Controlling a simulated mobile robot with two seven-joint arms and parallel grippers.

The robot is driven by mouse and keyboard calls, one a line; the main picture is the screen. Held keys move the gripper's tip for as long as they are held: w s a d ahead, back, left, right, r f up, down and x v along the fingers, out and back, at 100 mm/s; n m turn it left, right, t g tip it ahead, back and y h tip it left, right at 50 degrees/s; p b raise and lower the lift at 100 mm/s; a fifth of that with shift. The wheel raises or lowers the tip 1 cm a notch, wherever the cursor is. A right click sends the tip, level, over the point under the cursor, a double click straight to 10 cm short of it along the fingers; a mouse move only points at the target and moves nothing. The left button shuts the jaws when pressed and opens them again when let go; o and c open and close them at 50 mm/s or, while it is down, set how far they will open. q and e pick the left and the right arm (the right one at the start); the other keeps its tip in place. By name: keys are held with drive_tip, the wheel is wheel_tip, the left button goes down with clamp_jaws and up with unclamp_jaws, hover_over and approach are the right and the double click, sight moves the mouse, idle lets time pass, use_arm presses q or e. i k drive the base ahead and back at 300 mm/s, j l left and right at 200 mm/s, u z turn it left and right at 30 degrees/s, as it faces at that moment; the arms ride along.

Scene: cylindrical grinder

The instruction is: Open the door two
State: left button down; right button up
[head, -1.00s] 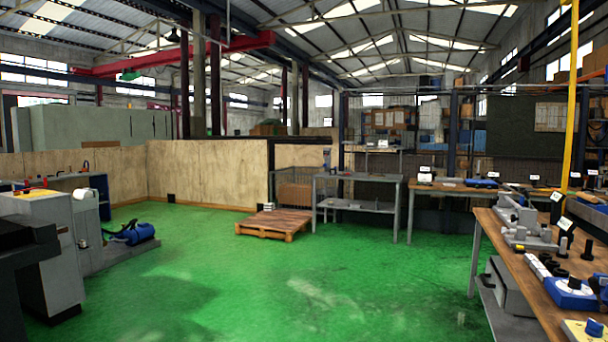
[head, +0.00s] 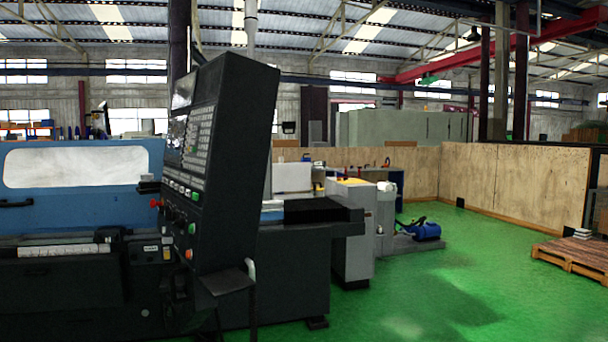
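A large cylindrical grinder (head: 60,290) fills the left side of the head view. Its blue door (head: 95,215) has a pale window (head: 77,167) and a dark handle (head: 16,203) at the left edge of the picture. The door looks shut, though its left part is cut off by the frame. I cannot tell which door is door two. A tall black control panel (head: 225,170) with keys and coloured buttons stands in front of the machine's right part. Neither of my grippers is in view.
A grey cabinet (head: 350,235) stands right of the grinder, with a blue pump-like unit (head: 426,231) on the floor beyond it. A wooden pallet (head: 572,258) lies at the right. The green floor (head: 460,300) between them is clear.

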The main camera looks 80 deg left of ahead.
sight(103, 170)
drive_tip(key=u, duration=4)
drive_tip(key=i+j+u, duration=0.25)
drive_tip(key=i, duration=0.3)
drive_tip(key=i+u, duration=0.25)
drive_tip(key=i, duration=0.35)
drive_tip(key=i+j, duration=0.1)
drive_tip(key=i, duration=1.5)
drive_tip(key=i+j+z, duration=0.2)
drive_tip(key=i+z, duration=0.3)
drive_tip(key=i+j+z, duration=0.45)
drive_tip(key=i, duration=0.15)
drive_tip(key=i+j+z, duration=0.3)
drive_tip(key=z, duration=0.15)
drive_tip(key=i+j+z, duration=0.25)
drive_tip(key=j+z, duration=0.25)
